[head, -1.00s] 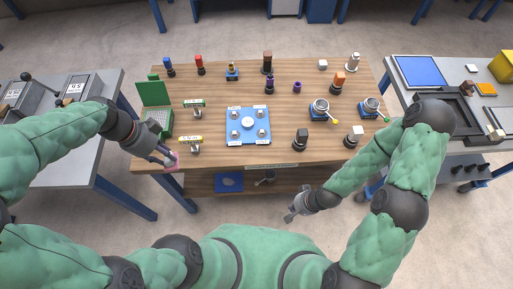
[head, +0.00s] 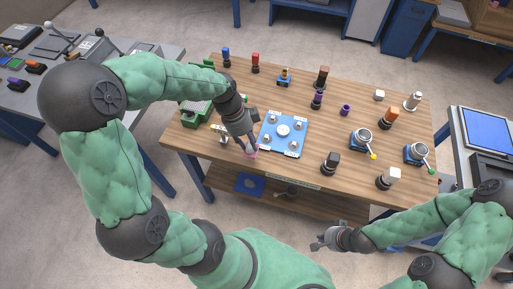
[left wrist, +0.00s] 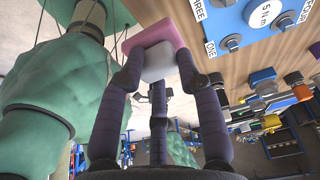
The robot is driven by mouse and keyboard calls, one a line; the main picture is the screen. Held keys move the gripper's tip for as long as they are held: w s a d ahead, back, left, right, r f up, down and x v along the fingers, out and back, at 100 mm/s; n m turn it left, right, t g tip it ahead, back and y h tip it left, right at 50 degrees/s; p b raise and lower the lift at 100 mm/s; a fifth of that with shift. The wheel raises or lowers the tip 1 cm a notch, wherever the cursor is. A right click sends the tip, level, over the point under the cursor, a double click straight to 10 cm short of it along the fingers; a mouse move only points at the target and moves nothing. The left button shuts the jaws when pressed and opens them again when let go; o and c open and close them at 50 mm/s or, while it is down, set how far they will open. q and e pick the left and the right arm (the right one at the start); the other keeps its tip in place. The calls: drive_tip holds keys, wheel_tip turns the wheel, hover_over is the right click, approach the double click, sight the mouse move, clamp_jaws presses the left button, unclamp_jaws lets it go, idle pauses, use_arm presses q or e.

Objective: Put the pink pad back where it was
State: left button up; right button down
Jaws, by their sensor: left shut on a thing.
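The pink pad (left wrist: 150,35) is between the fingers of my left gripper (left wrist: 155,80) in the left wrist view, with a pale grey block-like face turned to the camera. In the head view a bit of the pink pad (head: 251,155) shows at the tips of my left gripper (head: 247,147). It is over the table's front part, just left of the blue plate (head: 284,150); whether it touches the wood cannot be told. My right gripper (head: 325,240) is low in front of the table, apart from everything; its finger opening is too small to judge.
The blue plate carries several bolts with labels; its corner (left wrist: 228,22) is close to the pad in the left wrist view. A green stand (head: 196,108) is at the table's left.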

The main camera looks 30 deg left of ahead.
use_arm(q)
drive_tip(key=w+f, duration=0.1)
drive_tip(key=w+f+b, duration=0.1)
drive_tip(key=f, duration=0.1)
drive_tip(key=shift+w+d+f, duration=0.2)
drive_tip(key=shift+w+d, duration=0.15)
drive_tip(key=shift+d, duration=0.05)
drive_tip(key=shift+w+f+b, duration=0.15)
drive_tip(key=shift+f+b, duration=0.6)
drive_tip(key=shift+f, duration=0.9)
drive_tip(key=o, duration=1.1)
drive_tip(key=shift+f, duration=0.1)
drive_tip(key=shift+r, duration=0.3)
drive_tip(key=p+v, duration=0.4)
drive_tip(key=v, duration=0.7)
drive_tip(key=shift+r, duration=0.35)
